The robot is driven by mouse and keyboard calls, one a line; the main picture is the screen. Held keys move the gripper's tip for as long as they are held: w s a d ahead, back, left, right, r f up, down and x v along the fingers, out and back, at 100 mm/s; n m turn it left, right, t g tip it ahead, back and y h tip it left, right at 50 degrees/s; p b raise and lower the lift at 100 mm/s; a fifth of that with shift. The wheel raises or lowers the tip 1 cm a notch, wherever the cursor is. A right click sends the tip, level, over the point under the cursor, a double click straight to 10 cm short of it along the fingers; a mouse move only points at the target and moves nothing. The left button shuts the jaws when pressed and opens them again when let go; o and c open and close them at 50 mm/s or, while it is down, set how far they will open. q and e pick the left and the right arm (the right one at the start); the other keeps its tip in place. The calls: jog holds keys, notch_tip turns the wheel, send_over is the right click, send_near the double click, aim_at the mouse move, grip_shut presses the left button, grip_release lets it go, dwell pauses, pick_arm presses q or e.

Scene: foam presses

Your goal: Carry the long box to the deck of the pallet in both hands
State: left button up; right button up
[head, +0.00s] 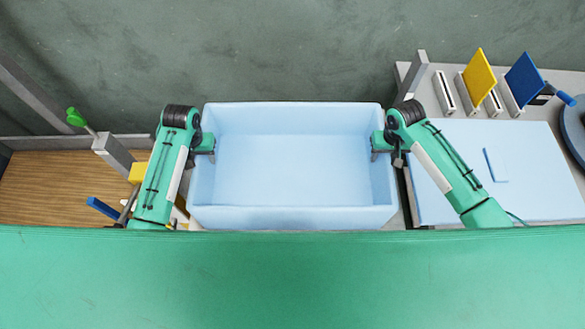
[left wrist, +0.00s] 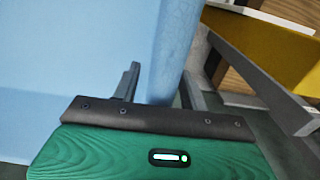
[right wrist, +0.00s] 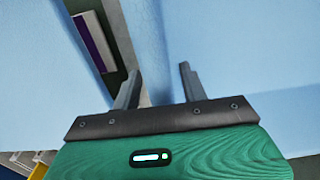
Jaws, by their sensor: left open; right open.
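The long box (head: 290,217) is a pale blue, open-topped, empty box in the middle of the head view, its long side running left to right. My left gripper (head: 208,146) is open at the top of its left end wall. In the left wrist view its fingers (left wrist: 160,90) stand apart at the blue wall. My right gripper (head: 378,147) is open at the right end wall, and in the right wrist view its fingers (right wrist: 158,88) stand on either side of that wall. A brown slatted surface (head: 50,185) lies at the left; I cannot tell whether it is the pallet deck.
A grey table at the right carries a pale blue sheet (head: 520,165), a yellow panel (head: 479,72) and a dark blue panel (head: 523,78) in holders. A grey post with a green handle (head: 76,118) stands at the left. A green wall stands behind.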

pick_arm(q)
grip_shut()
pick_arm(e)
grip_shut()
pick_arm(q)
jog(key=shift+r, duration=0.1)
